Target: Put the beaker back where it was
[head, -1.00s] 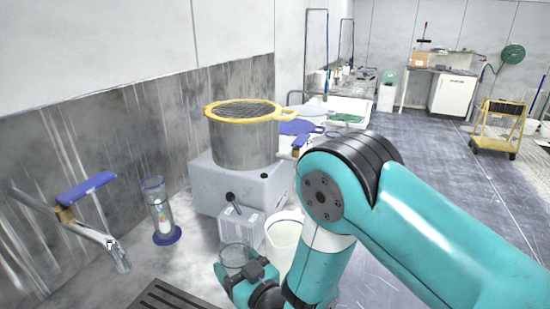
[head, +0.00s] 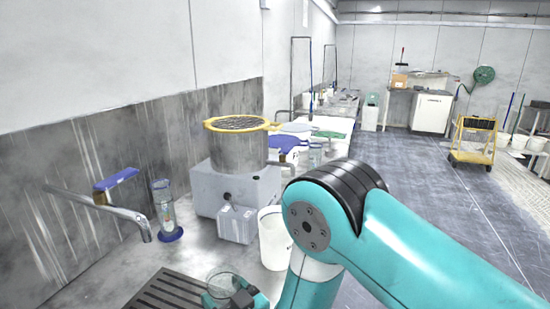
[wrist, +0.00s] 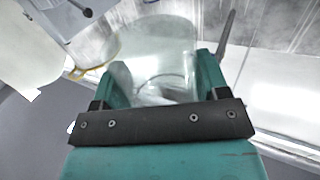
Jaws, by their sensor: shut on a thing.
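A clear glass beaker (head: 224,284) shows at the bottom of the head view, at the front end of my gripper (head: 236,294). In the wrist view the beaker (wrist: 158,62) sits between the two green fingers of my gripper (wrist: 160,85), which is shut on it. The beaker is transparent, and a curved edge shows through its wall. In the head view it is near the dark slatted grate (head: 165,292), but I cannot tell its height above it. My arm hides part of the view to the right.
A tall glass cylinder (head: 164,208) on a blue base stands at left near the tap (head: 120,212). A grey machine (head: 236,188) bears a metal pot with a yellow-rimmed sieve (head: 238,124). A white bucket (head: 273,240) stands beside my arm.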

